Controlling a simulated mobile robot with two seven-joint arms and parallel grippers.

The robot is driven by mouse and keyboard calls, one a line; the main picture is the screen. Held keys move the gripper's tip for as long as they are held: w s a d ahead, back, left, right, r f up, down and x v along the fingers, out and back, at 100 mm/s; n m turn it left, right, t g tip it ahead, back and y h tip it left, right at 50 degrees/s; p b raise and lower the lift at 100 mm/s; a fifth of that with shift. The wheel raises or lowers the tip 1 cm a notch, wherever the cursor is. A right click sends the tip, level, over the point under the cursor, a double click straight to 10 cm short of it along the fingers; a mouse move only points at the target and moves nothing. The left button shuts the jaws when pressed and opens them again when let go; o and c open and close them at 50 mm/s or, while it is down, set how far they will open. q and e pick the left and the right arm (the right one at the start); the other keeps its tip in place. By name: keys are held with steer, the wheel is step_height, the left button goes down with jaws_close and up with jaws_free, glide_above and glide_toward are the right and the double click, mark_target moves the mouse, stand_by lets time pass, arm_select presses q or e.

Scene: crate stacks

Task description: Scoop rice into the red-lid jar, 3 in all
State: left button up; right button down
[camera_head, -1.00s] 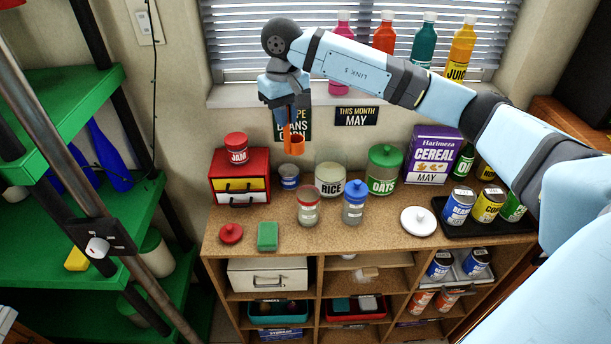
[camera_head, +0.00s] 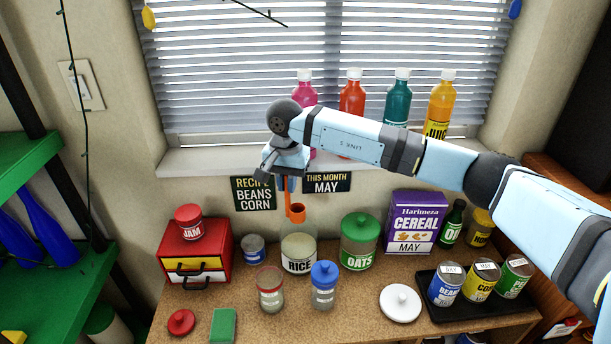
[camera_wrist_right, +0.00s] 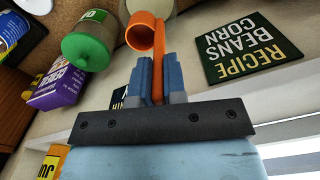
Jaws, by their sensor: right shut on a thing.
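My right gripper (camera_head: 287,182) is shut on the handle of an orange scoop (camera_head: 296,211), which hangs above the rice jar. In the right wrist view the gripper (camera_wrist_right: 158,80) holds the scoop (camera_wrist_right: 142,36) between blue fingers; I cannot tell what the scoop holds. My left gripper is out of view.
The oats jar (camera_head: 358,243) and cereal box (camera_head: 414,222) stand right of the rice. A white lid (camera_head: 400,303) lies front right, near a tray of cans (camera_head: 436,312). A small red drawer unit (camera_head: 195,252) with a jam jar is at left; a green block (camera_head: 222,326) lies in front.

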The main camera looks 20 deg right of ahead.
mark_target(291, 205)
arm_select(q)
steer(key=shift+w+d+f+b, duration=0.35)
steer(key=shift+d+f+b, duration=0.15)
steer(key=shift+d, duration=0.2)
arm_select(e)
steer(key=shift+m, duration=0.4)
steer(key=f, duration=0.4)
steer(key=shift+w+d+f, duration=0.25)
steer(key=shift+d+f, duration=0.05)
steer(key=shift+d, duration=0.1)
steer(key=shift+f, duration=0.1)
steer(key=shift+f+b, duration=1.3)
steer(key=shift+f, duration=0.2)
steer(key=shift+f+b, duration=2.85)
steer(key=shift+f, duration=0.65)
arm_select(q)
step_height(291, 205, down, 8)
arm_select(e)
steer(key=shift+r, duration=0.1)
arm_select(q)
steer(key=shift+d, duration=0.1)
